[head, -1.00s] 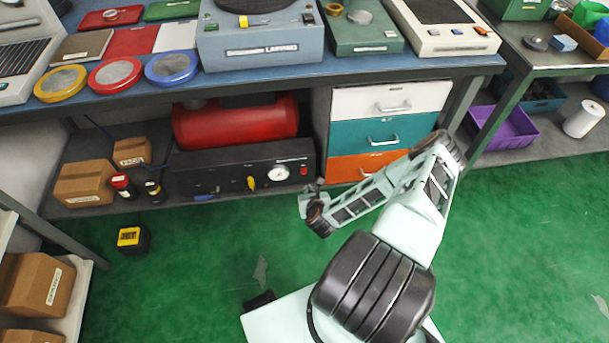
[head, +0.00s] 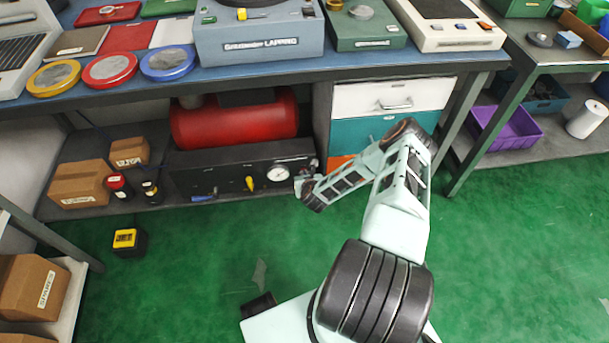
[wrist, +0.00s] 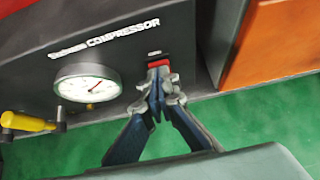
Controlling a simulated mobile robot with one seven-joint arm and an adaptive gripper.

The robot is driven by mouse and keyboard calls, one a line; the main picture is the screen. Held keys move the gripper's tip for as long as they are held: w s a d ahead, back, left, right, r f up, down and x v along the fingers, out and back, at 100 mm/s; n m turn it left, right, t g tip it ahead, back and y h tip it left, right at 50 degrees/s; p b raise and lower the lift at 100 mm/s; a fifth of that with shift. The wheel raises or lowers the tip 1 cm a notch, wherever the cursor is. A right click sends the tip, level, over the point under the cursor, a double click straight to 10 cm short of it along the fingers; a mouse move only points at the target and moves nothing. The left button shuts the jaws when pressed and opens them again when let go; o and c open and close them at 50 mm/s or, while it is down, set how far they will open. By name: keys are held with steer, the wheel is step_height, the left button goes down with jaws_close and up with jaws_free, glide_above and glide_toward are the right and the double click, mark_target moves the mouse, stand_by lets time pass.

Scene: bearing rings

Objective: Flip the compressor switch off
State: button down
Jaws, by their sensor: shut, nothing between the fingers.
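The compressor (head: 236,168) is a black panel box on the low shelf under the bench, with a red tank (head: 236,122) behind it. In the wrist view its front (wrist: 120,42) carries the COMPRESSOR label. The red switch (wrist: 158,63) sits at the right end of the panel, to the right of the gauge, and is partly hidden by my fingers. My gripper (wrist: 160,80) is shut and empty, its tips at the lower edge of the switch; I cannot tell whether they touch it. In the head view my gripper (head: 302,184) covers the panel's right end.
A round white gauge (wrist: 88,83) and a yellow-handled valve (wrist: 30,123) are left of the switch. An orange drawer (wrist: 272,42) stands close on the right. Boxes (head: 80,184) and small bottles sit left on the shelf.

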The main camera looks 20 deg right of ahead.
steer(key=shift+w+d+r+g, duration=0.1)
steer(key=shift+w+d+g, duration=0.1)
steer(key=shift+w+g, duration=0.2)
steer(key=shift+r, duration=0.1)
steer(key=shift+s+r+p, duration=0.1)
steer(key=shift+r+p, duration=0.45)
steer(key=shift+r, duration=0.15)
steer(key=shift+s, duration=0.1)
